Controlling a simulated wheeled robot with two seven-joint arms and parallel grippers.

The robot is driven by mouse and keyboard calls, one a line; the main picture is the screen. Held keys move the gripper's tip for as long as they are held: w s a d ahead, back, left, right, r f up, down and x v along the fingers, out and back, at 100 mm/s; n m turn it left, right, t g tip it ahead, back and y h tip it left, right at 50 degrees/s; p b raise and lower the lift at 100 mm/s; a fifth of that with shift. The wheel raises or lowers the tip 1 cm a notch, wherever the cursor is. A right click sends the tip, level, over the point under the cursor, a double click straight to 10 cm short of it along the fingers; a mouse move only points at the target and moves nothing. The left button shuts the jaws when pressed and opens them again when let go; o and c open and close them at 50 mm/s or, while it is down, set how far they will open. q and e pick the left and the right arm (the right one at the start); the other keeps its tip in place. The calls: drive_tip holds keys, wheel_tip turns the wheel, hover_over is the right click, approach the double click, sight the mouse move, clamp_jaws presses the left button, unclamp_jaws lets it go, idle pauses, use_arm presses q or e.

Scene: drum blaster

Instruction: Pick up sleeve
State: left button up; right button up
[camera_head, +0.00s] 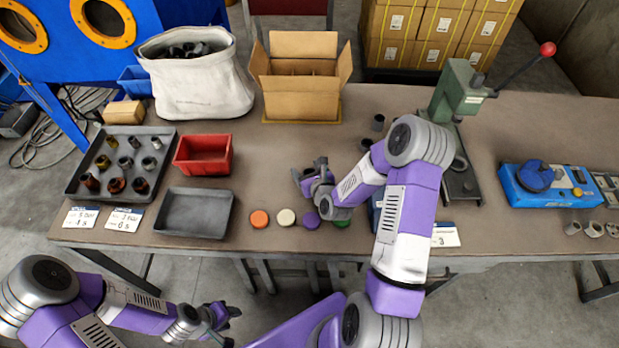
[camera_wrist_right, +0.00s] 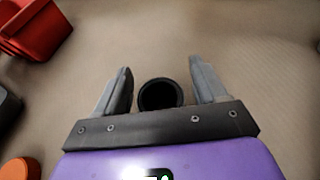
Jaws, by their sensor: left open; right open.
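A dark, round, hollow sleeve (camera_wrist_right: 160,95) stands on the brown table in the right wrist view, its open end facing the camera. My right gripper (camera_wrist_right: 161,68) is open, with one finger on each side of it and visible gaps to both. In the head view my right gripper (camera_head: 312,176) is low over the middle of the table, and its hand hides that sleeve or leaves it too small to tell. My left gripper (camera_head: 229,318) is open and empty, off the table's front edge above the floor.
A red bin (camera_head: 203,155) and a grey tray (camera_head: 194,213) stand left. Coloured discs, including an orange one (camera_head: 259,218), lie along the front edge. An open carton (camera_head: 300,95) is behind, and a green press (camera_head: 458,92) stands right. Other small sleeves (camera_head: 378,122) stand near the press.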

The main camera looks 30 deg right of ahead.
drive_tip(key=shift+c, duration=0.3)
drive_tip(key=c, duration=1.2)
